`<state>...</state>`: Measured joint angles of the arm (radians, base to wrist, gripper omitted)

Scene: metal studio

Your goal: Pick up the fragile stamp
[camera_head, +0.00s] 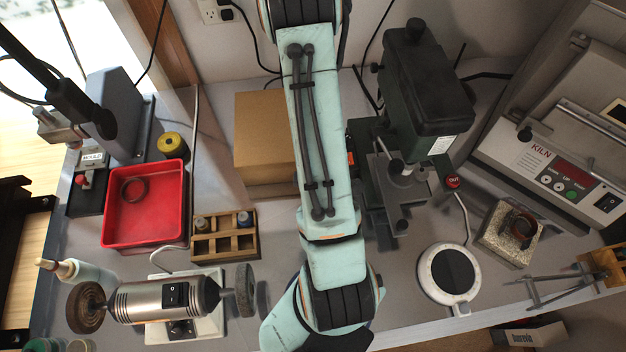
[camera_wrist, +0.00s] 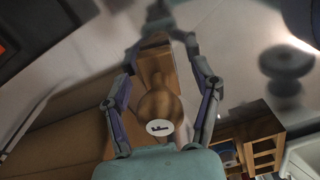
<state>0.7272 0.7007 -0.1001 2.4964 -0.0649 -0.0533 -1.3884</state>
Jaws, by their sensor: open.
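The stamp (camera_wrist: 164,97) shows in the wrist view as a brown wooden handle with a rounded top and a white label marked "F". It lies in the middle of that view, between the two fingers of my gripper (camera_wrist: 161,46). The fingers are spread, one on each side of the stamp, and I see a gap on both sides. The stamp's lower part is only partly visible. In the head view I cannot make out the stamp or my gripper; my arm covers the middle of the bench.
A cardboard box (camera_head: 264,135) stands left of my arm, near a wooden compartment organizer (camera_head: 223,248). A red tray (camera_head: 150,215), a bench grinder (camera_head: 160,299), a drill press (camera_head: 425,85), a round black-topped plate (camera_head: 449,273) and a kiln (camera_head: 560,160) crowd the bench.

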